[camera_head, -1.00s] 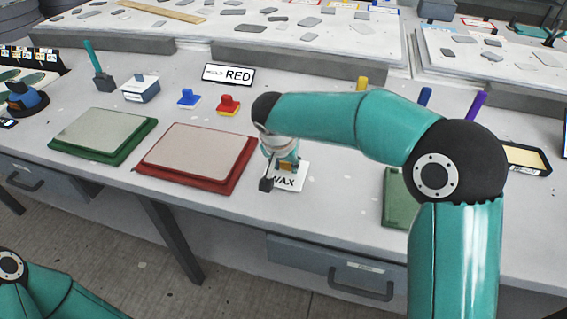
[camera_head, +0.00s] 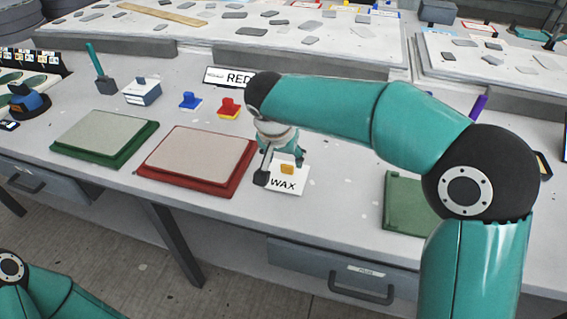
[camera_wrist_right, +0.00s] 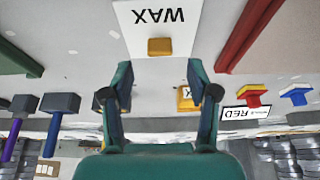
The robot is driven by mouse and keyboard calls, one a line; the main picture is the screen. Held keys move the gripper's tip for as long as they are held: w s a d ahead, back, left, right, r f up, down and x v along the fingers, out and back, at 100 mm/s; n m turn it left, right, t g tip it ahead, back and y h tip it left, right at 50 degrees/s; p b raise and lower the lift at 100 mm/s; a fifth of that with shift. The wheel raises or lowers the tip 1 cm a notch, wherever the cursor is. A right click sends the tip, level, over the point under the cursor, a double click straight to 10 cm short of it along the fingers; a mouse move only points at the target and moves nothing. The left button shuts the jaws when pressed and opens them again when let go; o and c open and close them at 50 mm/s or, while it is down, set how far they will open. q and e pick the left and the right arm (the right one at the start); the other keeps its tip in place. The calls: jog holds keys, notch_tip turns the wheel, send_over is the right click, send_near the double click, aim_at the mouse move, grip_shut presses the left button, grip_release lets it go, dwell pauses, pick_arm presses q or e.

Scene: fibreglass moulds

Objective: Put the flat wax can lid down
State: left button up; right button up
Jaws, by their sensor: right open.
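A small orange square piece (camera_head: 287,169), seemingly the wax can lid, lies flat on the white WAX card (camera_head: 285,187) near the table's front edge. It also shows in the right wrist view (camera_wrist_right: 160,47), at the card's edge nearest the fingers. My right gripper (camera_head: 280,168) is over the card, fingers apart; in the wrist view (camera_wrist_right: 160,96) nothing is held between them. A yellow item with a white label (camera_wrist_right: 187,98) shows between the fingers farther back, apart from them; my arm hides it in the head view. My left gripper is out of view.
A red-edged mould (camera_head: 200,160) stands just left of the card, a green one (camera_head: 105,137) farther left. Red (camera_head: 229,107) and blue (camera_head: 190,101) stamp-like pieces stand behind, by the RED sign (camera_head: 228,77).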

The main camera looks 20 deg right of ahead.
jog(key=v, duration=0.6)
jog(key=shift+s, duration=0.1)
